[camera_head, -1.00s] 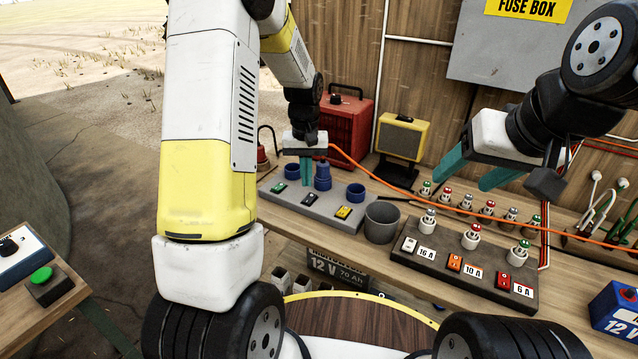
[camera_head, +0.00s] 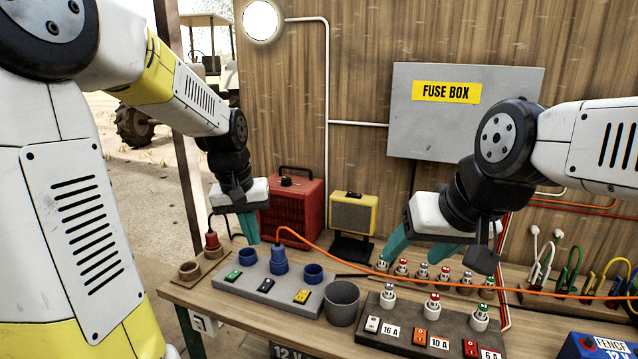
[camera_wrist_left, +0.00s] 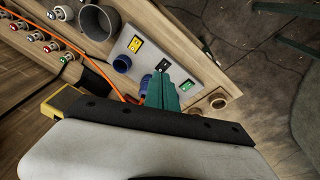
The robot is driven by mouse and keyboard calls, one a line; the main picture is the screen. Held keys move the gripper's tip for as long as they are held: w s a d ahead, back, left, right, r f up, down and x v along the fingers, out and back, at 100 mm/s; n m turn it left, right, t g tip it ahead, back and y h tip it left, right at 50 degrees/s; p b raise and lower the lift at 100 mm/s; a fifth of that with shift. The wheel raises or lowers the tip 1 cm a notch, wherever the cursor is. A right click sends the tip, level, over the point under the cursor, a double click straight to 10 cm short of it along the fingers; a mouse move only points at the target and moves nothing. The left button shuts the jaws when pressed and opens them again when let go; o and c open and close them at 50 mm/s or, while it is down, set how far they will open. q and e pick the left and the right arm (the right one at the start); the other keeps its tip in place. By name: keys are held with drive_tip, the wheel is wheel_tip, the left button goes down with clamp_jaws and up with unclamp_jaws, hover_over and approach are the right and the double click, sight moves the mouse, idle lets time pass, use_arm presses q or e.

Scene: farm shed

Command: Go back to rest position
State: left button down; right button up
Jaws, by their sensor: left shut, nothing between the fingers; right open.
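My left gripper (camera_head: 248,228) has teal fingers pressed together with nothing between them. It hangs above the left part of the bench, near the grey socket panel (camera_head: 262,292). In the left wrist view its shut fingers (camera_wrist_left: 162,95) point toward that same panel. My right gripper (camera_head: 425,250) is open and empty, its teal fingers apart, above the bench's back edge in front of the wall.
A blue plug (camera_head: 279,262) with an orange cable stands in the panel. A grey cup (camera_head: 342,302), a fuse panel (camera_head: 425,325), a red heater (camera_head: 292,208) and a yellow lamp (camera_head: 353,215) crowd the bench. The fuse box (camera_head: 465,115) is on the wall.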

use_arm(q)
drive_tip(key=s+r+m+t, duration=0.1)
drive_tip(key=s+r+t, duration=0.1)
drive_tip(key=s, duration=0.6)
drive_tip(key=s+d+r+t+h, duration=0.1)
drive_tip(key=s+r, duration=0.4)
drive_tip(key=s, duration=0.3)
drive_tip(key=shift+s+d+r+m+t, duration=0.25)
drive_tip(key=shift+s+m+t, duration=0.05)
drive_tip(key=shift+m+t, duration=0.1)
